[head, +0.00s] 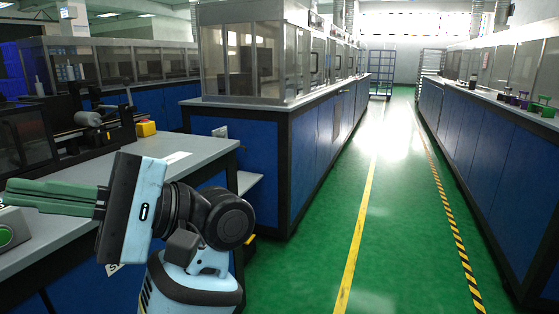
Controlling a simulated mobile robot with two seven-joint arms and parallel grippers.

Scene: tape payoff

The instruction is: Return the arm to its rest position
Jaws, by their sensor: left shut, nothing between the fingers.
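My left gripper (22,193) is at the lower left of the head view, with its green fingers pointing left. The fingers are shut with nothing between them. The gripper is in front of the grey workbench (190,152) and hides part of its top. My left arm bends up from the bottom edge of the view, with a black wrist joint right of the gripper. My right gripper is not in view.
A green button (5,236) is at the left edge. A blue cabinet with glass enclosures (250,165) stands behind. The green aisle (310,265) to the right is clear.

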